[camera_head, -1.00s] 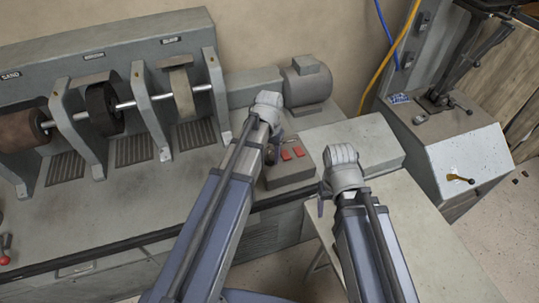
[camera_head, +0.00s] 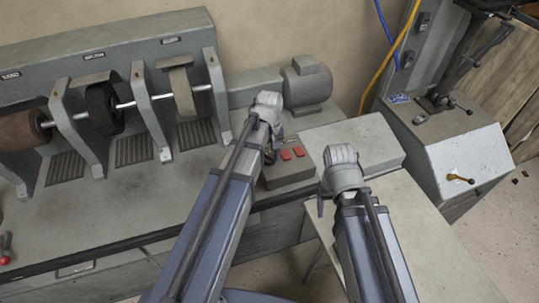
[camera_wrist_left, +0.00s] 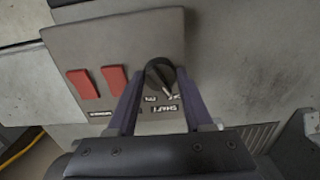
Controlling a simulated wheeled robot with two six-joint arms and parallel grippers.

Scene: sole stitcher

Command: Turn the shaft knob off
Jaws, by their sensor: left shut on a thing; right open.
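The shaft knob (camera_wrist_left: 160,74) is a black round knob on a grey control panel (camera_wrist_left: 85,40) in the left wrist view, with a pale pointer line and upside-down "SHAFT" lettering beside it. My left gripper (camera_wrist_left: 158,88) has its two fingers on either side of the knob, shut on it. In the head view the panel (camera_head: 280,177) shows beside my left wrist, and my left gripper (camera_head: 272,140) is mostly hidden by its own arm, as is the knob. My right gripper (camera_head: 322,200) is open, low by the right arm's wrist, with only a small part showing.
Two red switches (camera_wrist_left: 97,81) sit beside the knob on the panel. The bench machine (camera_head: 130,200) carries wheels on a shaft (camera_head: 125,104) at the left and a motor (camera_head: 307,82) behind the panel. A grey cabinet (camera_head: 465,165) stands at the right.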

